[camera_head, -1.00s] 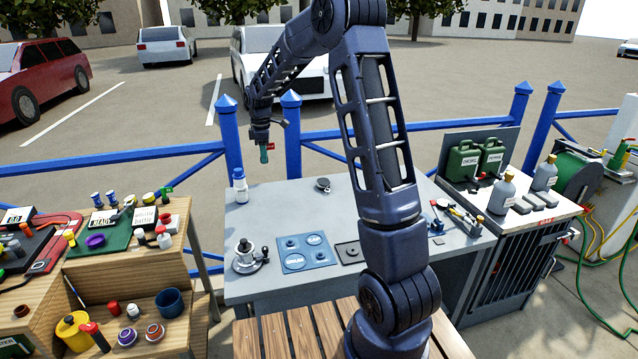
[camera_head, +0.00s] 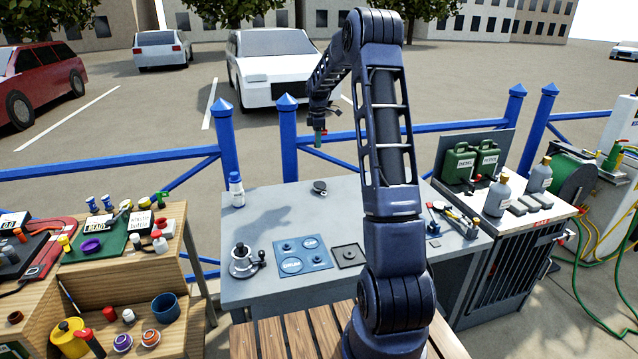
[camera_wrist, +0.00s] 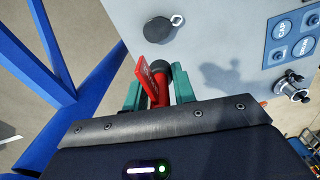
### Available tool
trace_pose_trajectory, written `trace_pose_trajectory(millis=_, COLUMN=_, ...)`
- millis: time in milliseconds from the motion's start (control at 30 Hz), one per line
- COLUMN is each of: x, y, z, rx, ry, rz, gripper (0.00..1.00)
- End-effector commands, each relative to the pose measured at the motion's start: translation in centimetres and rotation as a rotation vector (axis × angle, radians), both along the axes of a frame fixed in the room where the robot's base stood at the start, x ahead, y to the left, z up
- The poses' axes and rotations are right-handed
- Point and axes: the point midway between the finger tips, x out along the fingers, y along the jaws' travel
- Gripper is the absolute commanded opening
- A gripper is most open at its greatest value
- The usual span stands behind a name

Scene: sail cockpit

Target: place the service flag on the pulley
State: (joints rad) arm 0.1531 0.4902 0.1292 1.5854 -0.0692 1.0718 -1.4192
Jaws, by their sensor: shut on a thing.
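My gripper (camera_head: 318,138) hangs high over the back edge of the grey worktop (camera_head: 270,207), near the blue fence. In the wrist view its green fingers (camera_wrist: 157,88) are shut on the red service flag (camera_wrist: 150,77). The flag's flat plate sticks up tilted between the fingers, and its lower part is partly hidden by them. A dark round piece with a small metal eye, which looks like the pulley (camera_head: 320,187), lies on the worktop near its back edge. It also shows in the wrist view (camera_wrist: 159,32), beyond the fingertips and apart from the flag.
A white bottle (camera_head: 236,190) stands at the worktop's back left. A winch (camera_head: 243,262), blue panels (camera_head: 302,261) and a dark square plate (camera_head: 348,255) are at the front. Small tools lie at the right. The blue fence (camera_head: 288,150) runs close behind. Bare surface surrounds the round piece.

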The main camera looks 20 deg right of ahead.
Motion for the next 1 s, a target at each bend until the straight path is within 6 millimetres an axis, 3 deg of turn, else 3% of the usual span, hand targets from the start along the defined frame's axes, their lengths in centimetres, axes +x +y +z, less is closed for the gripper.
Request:
trace_pose_trajectory(millis=500, x=-0.1, y=0.1, z=-11.3, rx=0.0, ry=0.003, rz=0.001, gripper=0.02)
trace_pose_trajectory(millis=1000, x=-0.1, y=0.1, z=-15.9, rx=0.0, ry=0.003, rz=0.0, gripper=0.02)
